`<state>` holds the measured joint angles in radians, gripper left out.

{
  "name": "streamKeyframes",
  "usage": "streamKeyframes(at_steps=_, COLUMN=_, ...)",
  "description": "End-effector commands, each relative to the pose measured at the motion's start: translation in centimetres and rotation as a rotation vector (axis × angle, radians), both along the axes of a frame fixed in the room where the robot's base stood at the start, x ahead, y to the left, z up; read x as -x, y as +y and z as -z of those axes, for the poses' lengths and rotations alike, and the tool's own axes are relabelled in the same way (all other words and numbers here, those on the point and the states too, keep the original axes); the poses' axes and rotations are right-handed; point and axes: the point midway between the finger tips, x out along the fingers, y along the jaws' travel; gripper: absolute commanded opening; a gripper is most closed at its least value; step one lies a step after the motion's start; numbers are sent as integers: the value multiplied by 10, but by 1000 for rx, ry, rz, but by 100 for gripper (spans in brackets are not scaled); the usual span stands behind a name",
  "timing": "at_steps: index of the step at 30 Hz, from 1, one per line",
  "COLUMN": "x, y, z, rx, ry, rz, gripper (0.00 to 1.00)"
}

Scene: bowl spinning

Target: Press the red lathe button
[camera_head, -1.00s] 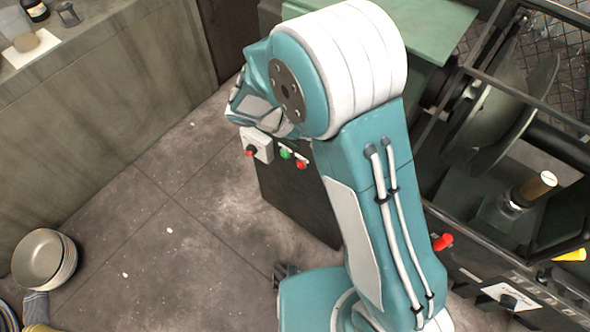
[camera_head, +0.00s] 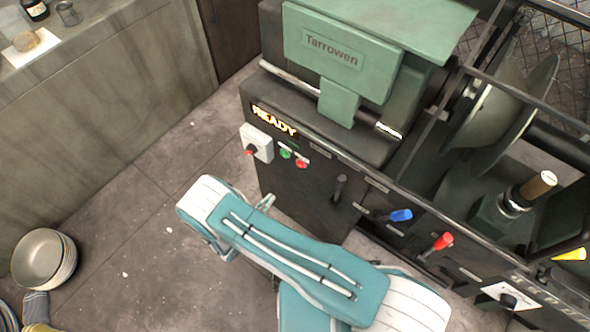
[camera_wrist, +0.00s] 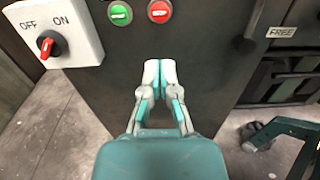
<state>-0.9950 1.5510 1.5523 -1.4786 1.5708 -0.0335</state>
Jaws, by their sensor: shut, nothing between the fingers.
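The red button (camera_head: 301,162) sits on the dark front of the lathe, just right of the green button (camera_head: 285,153). In the wrist view the red button (camera_wrist: 159,10) is at the top edge, beside the green button (camera_wrist: 120,13). My gripper (camera_wrist: 160,65) is shut and empty in front of the panel. Its fingertips appear below the two buttons in the wrist view, apart from the red button. In the head view only the gripper's tip (camera_head: 266,201) shows beyond my arm.
A white ON/OFF box (camera_head: 257,142) with a red knob is left of the buttons. A lit READY display (camera_head: 275,121) is above. Blue (camera_head: 400,215) and red (camera_head: 442,241) levers stick out at right. Stacked bowls (camera_head: 42,258) stand on the floor at left.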

Motion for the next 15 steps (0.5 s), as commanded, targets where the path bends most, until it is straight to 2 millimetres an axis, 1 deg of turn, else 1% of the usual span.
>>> streamKeyframes(at_steps=2, x=1, y=1, z=2, rx=6, ry=-1, rz=-9, gripper=0)
streamKeyframes(at_steps=11, x=0, y=0, z=2, rx=5, ry=0, rz=-6, gripper=0)
streamKeyframes(at_steps=15, x=-11, y=-9, z=2, rx=5, ry=0, rz=-3, gripper=0)
